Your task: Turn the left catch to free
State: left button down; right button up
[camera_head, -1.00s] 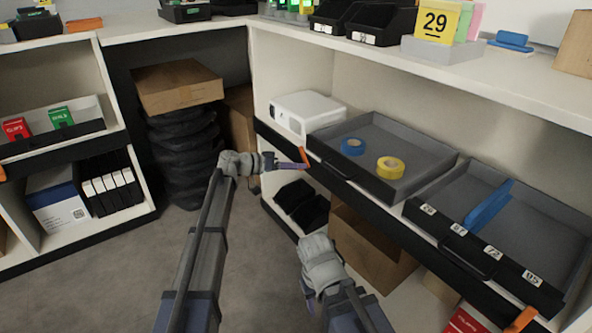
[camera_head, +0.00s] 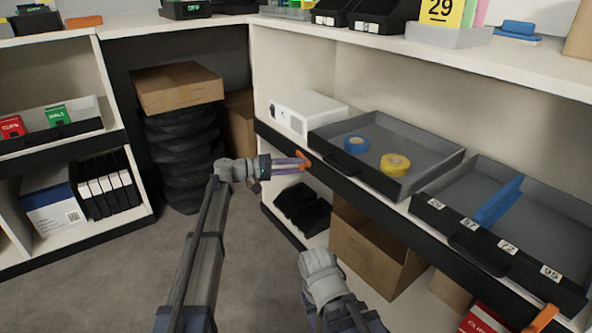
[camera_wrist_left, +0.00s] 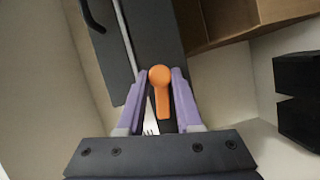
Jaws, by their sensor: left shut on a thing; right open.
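The left catch (camera_head: 304,160) is a small orange lever on the black front rail of the shelf, left of the drawer with the tape rolls. In the left wrist view the catch (camera_wrist_left: 161,92) shows a round knob with a lever pointing down the picture. My left gripper (camera_head: 297,163) is shut on it; the purple fingers stand on both sides of the lever in the left wrist view (camera_wrist_left: 163,105). My right gripper (camera_head: 364,316) is open and low at the bottom edge, largely cut off by the frame.
A grey drawer (camera_head: 432,152) holds a blue and a yellow tape roll. A numbered drawer (camera_head: 482,250) is to its right, with another orange catch (camera_head: 541,318) at the lower right. A cardboard box (camera_head: 372,258) stands below. The floor at left is clear.

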pick_arm(q)
jog(key=shift+n, duration=0.4)
jog(key=c, duration=0.6)
grip_release()
jog(key=v, duration=0.7)
jog(key=shift+a, duration=0.4)
jog(key=s+d+f+m+g+y+p, duration=0.15)
jog(key=s+d+y+p, duration=0.35)
jog(key=s, duration=0.6)
jog(key=s+d+f+m+g+y+p, duration=0.1)
jog(key=s+d+m+g+y+p, duration=0.15)
jog(key=s+d+p, duration=0.6)
jog(key=s+a+r+m+y+p, duration=0.1)
jog(key=s+a+r+y+p, duration=0.1)
jog(key=s+a+y+p, duration=0.5)
jog(key=s+a+r+y+p, duration=0.2)
jog(key=s+a+y, duration=0.1)
jog(key=s, duration=0.9)
notch_tip(320, 180, up, 38)
jog(key=p, duration=3.7)
jog(key=shift+w+a+p, duration=0.15)
jog(key=shift+a+p, duration=0.25)
jog(key=shift+a, duration=0.05)
